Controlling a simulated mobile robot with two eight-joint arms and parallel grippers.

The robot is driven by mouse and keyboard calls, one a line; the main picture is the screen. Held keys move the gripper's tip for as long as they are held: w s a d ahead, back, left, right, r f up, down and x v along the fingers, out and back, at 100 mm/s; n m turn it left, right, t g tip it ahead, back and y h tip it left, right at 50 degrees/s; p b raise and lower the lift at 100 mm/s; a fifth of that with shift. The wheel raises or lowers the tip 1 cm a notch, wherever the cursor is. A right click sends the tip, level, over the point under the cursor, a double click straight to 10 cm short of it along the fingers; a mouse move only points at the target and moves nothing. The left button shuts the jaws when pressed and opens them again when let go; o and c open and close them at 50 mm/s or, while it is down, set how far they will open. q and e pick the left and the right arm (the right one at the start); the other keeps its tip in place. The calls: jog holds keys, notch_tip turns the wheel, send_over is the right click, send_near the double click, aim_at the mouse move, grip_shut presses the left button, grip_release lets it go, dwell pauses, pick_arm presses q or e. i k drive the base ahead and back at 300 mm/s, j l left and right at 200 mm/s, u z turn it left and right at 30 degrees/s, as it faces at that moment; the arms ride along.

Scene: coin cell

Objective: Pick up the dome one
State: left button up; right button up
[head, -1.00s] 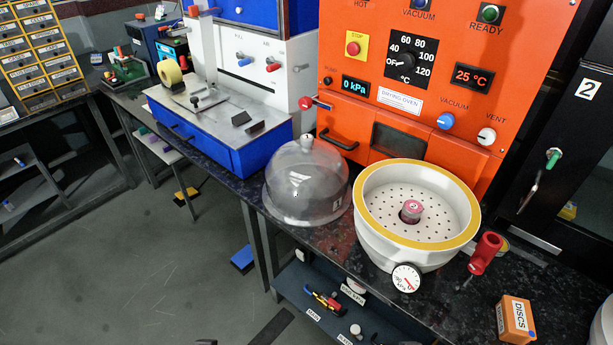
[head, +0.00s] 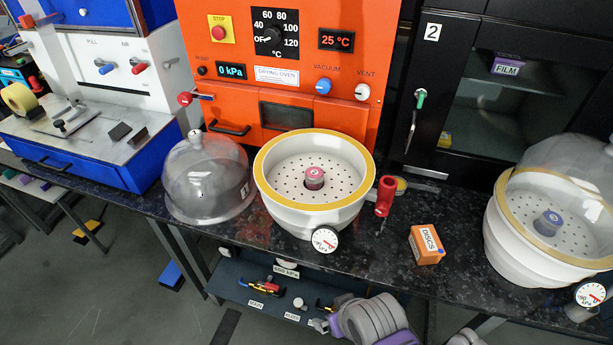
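A clear dome (head: 205,178) with a grey knob on top stands upright on the dark counter, left of an open white vessel (head: 275,205). A small label on the dome's right side is too small to read surely. A second clear dome (head: 565,165) sits over another white vessel (head: 515,255) at the right edge, partly cut off by the frame. Neither gripper shows clearly. A grey and purple part of my own arm comes in at the bottom middle, below the counter edge.
The open vessel has a yellow rim, a perforated plate with a pink-topped item (head: 314,178) and a dial gauge (head: 325,239). A red-handled tool (head: 385,195) and an orange DISCS box (head: 426,245) lie to its right. The orange oven (head: 285,100) stands behind.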

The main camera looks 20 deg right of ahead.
aim_at(208, 179)
jog(key=j+z, duration=0.1)
jog(key=z, duration=0.35)
jog(key=j+z, duration=0.1)
jog(key=z, duration=0.35)
jog(key=j+z, duration=0.1)
jog(key=z, duration=0.4)
jog(key=j+z, duration=0.4)
jog(key=k+j+z, duration=0.2)
jog(key=j+z, duration=0.2)
jog(key=j, duration=0.2)
